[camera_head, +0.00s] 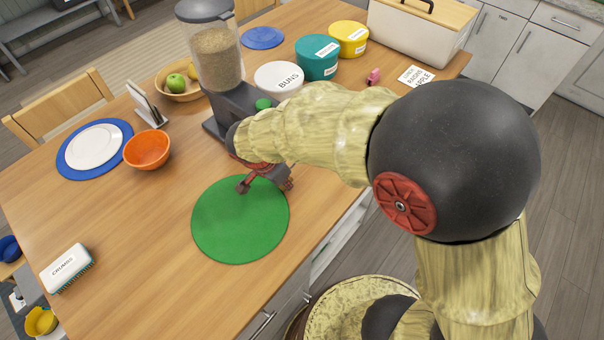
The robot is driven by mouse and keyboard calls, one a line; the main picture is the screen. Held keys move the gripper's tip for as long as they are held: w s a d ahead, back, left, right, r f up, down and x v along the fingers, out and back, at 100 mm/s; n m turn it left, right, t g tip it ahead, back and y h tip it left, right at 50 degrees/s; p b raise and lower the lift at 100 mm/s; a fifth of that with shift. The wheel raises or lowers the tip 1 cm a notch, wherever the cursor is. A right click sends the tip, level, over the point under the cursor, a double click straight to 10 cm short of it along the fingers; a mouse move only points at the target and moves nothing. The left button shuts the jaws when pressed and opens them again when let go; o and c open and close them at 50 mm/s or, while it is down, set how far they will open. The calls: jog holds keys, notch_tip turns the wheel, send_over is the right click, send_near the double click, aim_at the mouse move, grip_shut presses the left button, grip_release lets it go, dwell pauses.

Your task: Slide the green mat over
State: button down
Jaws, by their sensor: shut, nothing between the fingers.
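The green mat (240,225) is a flat round disc lying on the wooden table, near the table's front edge. My gripper (243,187) is over the mat's far edge, with its red fingers shut and nothing between them. The fingertips appear at or just above the mat's surface; I cannot tell whether they touch it. My arm reaches in from the right and hides part of the table behind the mat.
A dark food dispenser (213,60) stands just behind my gripper. An orange bowl (147,150) and a white plate (95,147) on a blue mat (68,170) lie to the left. A brush (67,268) labelled CRUMBS is at the front left. The table left of the green mat is clear.

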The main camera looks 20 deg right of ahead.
aim_at(247, 222)
jog(key=s+a+b, duration=0.1)
jog(key=s+a, duration=0.1)
jog(key=a, duration=0.2)
jog(key=s+a, duration=0.3)
jog(key=a, duration=0.2)
jog(key=s+a+b, duration=0.1)
jog(key=s+a, duration=0.2)
jog(key=a, duration=0.1)
jog(key=shift+a+b, duration=0.3)
jog(key=shift+a, duration=0.05)
jog(key=shift+w+d, duration=0.1)
jog(key=shift+w, duration=0.05)
